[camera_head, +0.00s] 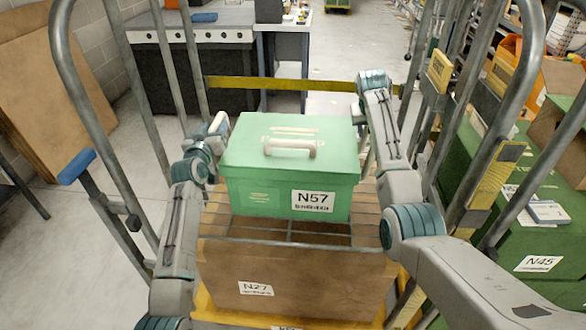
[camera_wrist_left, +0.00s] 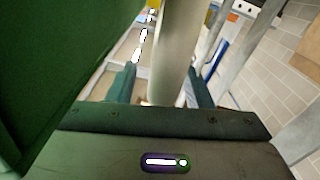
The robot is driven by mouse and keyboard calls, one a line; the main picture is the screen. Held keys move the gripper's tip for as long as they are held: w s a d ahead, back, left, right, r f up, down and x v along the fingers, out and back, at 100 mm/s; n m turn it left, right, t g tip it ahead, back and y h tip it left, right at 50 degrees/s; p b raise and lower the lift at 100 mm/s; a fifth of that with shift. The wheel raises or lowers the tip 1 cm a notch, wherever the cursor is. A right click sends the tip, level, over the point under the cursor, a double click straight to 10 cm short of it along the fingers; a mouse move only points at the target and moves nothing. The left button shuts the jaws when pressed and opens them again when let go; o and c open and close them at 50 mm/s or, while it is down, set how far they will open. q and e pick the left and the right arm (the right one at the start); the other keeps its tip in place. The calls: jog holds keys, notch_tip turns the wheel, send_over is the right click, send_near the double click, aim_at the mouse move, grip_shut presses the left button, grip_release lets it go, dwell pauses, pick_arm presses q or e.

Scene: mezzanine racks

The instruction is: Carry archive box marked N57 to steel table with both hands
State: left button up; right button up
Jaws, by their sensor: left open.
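The green archive box marked N57 (camera_head: 290,165) sits upright on a wire rack over a cardboard box, with a beige handle on its lid. My left gripper (camera_head: 214,132) is beside the box's left side, partly hidden. In the left wrist view its fingers (camera_wrist_left: 160,88) are apart, with a pale bar (camera_wrist_left: 172,45) between them; I cannot tell whether they touch it. The box's dark green side (camera_wrist_left: 55,50) fills the left there. My right arm reaches along the box's right side; its gripper is hidden. The steel table (camera_head: 196,17) stands at the back left.
Below is a cardboard box marked N27 (camera_head: 300,275) on a yellow base. Tall grey bars rise on both sides, and a yellow crossbar (camera_head: 300,85) runs behind. A green box marked N45 (camera_head: 500,255) is at right. Open floor (camera_head: 345,50) lies beyond.

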pick_arm(q)
jog(key=shift+w, duration=0.1)
grip_shut()
pick_arm(e)
grip_shut()
jog(key=shift+f, duration=0.1)
